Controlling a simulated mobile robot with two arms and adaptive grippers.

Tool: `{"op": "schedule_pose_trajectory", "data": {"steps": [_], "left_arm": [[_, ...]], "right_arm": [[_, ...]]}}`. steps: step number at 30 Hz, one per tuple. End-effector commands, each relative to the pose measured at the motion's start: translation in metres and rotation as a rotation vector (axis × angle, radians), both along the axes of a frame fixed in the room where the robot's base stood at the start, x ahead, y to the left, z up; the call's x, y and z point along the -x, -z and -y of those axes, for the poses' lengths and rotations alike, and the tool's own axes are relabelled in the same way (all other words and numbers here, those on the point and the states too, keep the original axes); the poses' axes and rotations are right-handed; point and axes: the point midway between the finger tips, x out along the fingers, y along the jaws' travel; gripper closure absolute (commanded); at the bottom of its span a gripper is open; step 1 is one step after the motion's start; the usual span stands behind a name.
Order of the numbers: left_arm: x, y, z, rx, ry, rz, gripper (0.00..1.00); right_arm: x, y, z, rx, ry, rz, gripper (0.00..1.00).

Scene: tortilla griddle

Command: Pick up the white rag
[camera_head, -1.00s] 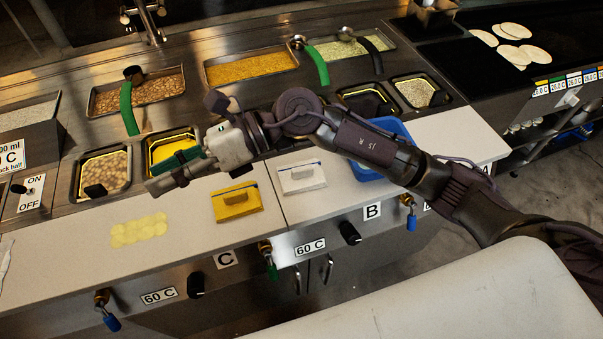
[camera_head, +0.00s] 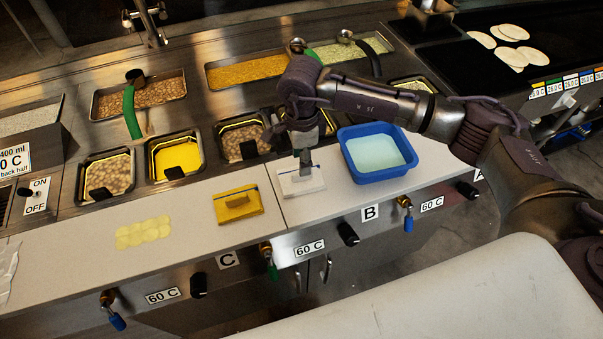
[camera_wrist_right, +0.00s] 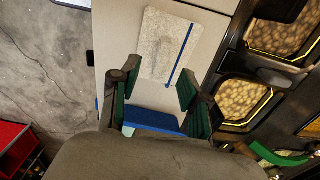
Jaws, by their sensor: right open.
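The white rag (camera_head: 312,184) lies folded flat on the white counter ledge, with a blue stripe along its far edge. It also shows in the right wrist view (camera_wrist_right: 160,48), just beyond the fingertips. My right gripper (camera_head: 305,166) points down over the rag and covers part of it in the head view. In the wrist view its two green-padded fingers (camera_wrist_right: 157,88) are apart with nothing between them. I cannot tell whether the fingertips touch the rag. My left gripper is not in view.
A yellow rag (camera_head: 229,208) lies left of the white one. A blue tub (camera_head: 372,178) of pale liquid stands close on the right. Yellow round pieces (camera_head: 143,232) lie farther left. Food wells, one with beans (camera_head: 105,175), line the back of the ledge.

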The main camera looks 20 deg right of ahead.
Motion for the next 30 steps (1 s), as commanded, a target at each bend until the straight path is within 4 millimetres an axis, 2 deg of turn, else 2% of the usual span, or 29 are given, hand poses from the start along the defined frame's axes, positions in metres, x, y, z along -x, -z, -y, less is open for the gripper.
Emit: {"op": "schedule_pose_trajectory", "data": {"steps": [5, 10, 15, 23, 30], "left_arm": [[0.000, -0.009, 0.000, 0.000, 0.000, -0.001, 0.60], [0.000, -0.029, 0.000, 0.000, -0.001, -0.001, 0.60], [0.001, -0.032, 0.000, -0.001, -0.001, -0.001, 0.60], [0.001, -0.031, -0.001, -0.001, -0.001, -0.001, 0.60], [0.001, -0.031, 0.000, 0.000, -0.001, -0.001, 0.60]], "right_arm": [[0.000, 0.010, 0.000, 0.000, 0.001, -0.002, 0.54], [-0.001, 0.033, 0.002, 0.000, 0.000, -0.004, 0.54], [-0.002, 0.054, 0.002, -0.002, 0.000, -0.001, 0.54], [-0.003, 0.058, 0.001, -0.003, -0.001, 0.001, 0.54], [-0.003, 0.058, 0.002, -0.002, -0.001, 0.001, 0.94]]}}
